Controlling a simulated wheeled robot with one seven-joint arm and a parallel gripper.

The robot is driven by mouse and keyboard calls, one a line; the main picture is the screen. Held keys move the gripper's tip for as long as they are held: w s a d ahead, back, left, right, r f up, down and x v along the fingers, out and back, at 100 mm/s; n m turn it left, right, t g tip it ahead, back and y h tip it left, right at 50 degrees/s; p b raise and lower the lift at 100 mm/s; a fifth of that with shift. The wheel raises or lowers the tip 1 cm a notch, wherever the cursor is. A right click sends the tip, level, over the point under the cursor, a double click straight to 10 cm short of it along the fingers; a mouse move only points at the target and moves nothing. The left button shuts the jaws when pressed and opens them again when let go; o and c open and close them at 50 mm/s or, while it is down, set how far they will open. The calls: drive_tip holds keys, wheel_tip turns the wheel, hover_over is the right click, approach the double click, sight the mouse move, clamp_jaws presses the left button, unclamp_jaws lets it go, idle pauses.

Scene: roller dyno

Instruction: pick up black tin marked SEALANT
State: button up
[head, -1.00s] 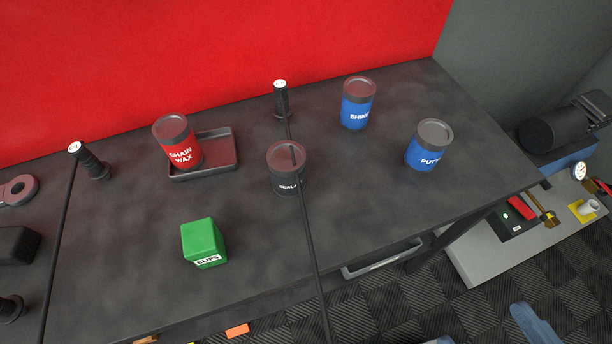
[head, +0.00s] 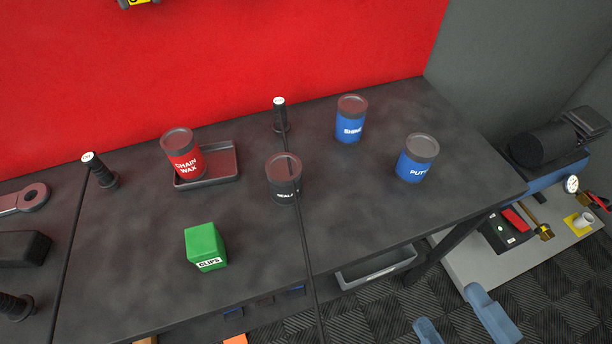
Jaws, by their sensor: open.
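The black tin marked SEALANT (head: 283,181) stands upright near the middle of the dark bench in the head view. It has a dark reddish lid, and only part of its lettering is readable. A thin dark line crosses in front of it. My gripper (head: 449,306) shows only as two light-blue fingertips at the lower right edge. They are apart with nothing between them, well to the right of the tin and nearer the camera.
A red CHAIN WAX tin (head: 185,158) stands at the black tray (head: 222,170), left of the black tin. A green CLIPS box (head: 205,247) is at front left. Blue tins, SHINE (head: 350,122) and PUTTY (head: 415,162), stand right. A black grip (head: 280,117) stands behind.

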drive_tip(key=w+a+n+y+p, duration=0.2)
drive_tip(key=w+a+n+y, duration=0.3)
drive_tip(key=w+n, duration=0.75)
wheel_tip(320, 180, up, 3)
drive_tip(key=n+g+y+p, duration=0.1)
drive_tip(key=n+g+p, duration=0.1)
drive_tip(key=n, duration=1.3)
hover_over(296, 189)
drive_tip(key=v, duration=0.3)
wheel_tip(296, 189, down, 9)
drive_tip(key=b, duration=0.6)
drive_tip(key=shift+w+a+r, duration=0.1)
drive_tip(key=shift+r, duration=0.15)
drive_tip(key=shift+w+a+r+p, duration=0.45)
drive_tip(key=shift+w+r+p, duration=0.1)
drive_tip(key=shift+w, duration=0.05)
drive_tip(key=shift+p+x, duration=0.3)
drive_tip(key=shift+x, duration=2.75)
drive_tip(key=shift+s+f, duration=0.1)
drive_tip(key=shift+c, duration=0.2)
drive_tip(key=c, duration=1.3)
